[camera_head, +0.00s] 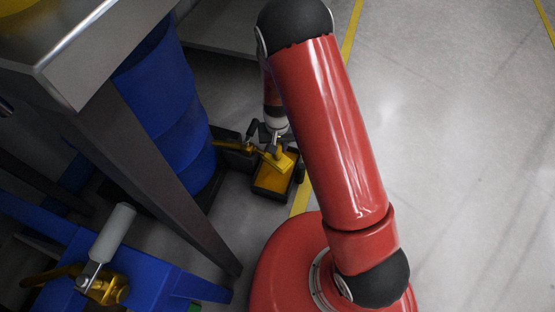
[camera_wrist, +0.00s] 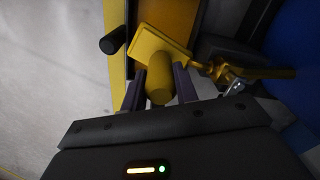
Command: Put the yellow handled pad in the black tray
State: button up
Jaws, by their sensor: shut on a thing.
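My gripper (camera_wrist: 160,90) is shut on the knob-like handle of the yellow handled pad (camera_wrist: 160,45), with a finger on each side. In the head view, the pad (camera_head: 283,161) is low near the floor, below my wrist and partly hidden by it. It is over or against a dark-edged unit with an orange-yellow face (camera_head: 270,182). I cannot tell whether the pad touches that unit. I cannot clearly make out the black tray; the dark edging around the orange-yellow face may belong to it.
A gold clamp (camera_wrist: 225,70) is close to the right of the pad in the wrist view. A blue drum (camera_head: 180,110) and a steel table leg (camera_head: 150,170) stand left of my arm. A blue frame with another clamp (camera_head: 105,288) is at lower left. Floor on the right is clear.

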aim_at(278, 159)
jog(key=shift+f+b, duration=0.6)
jog(key=shift+f, duration=3.2)
jog(key=shift+f, duration=0.1)
jog(key=o, duration=1)
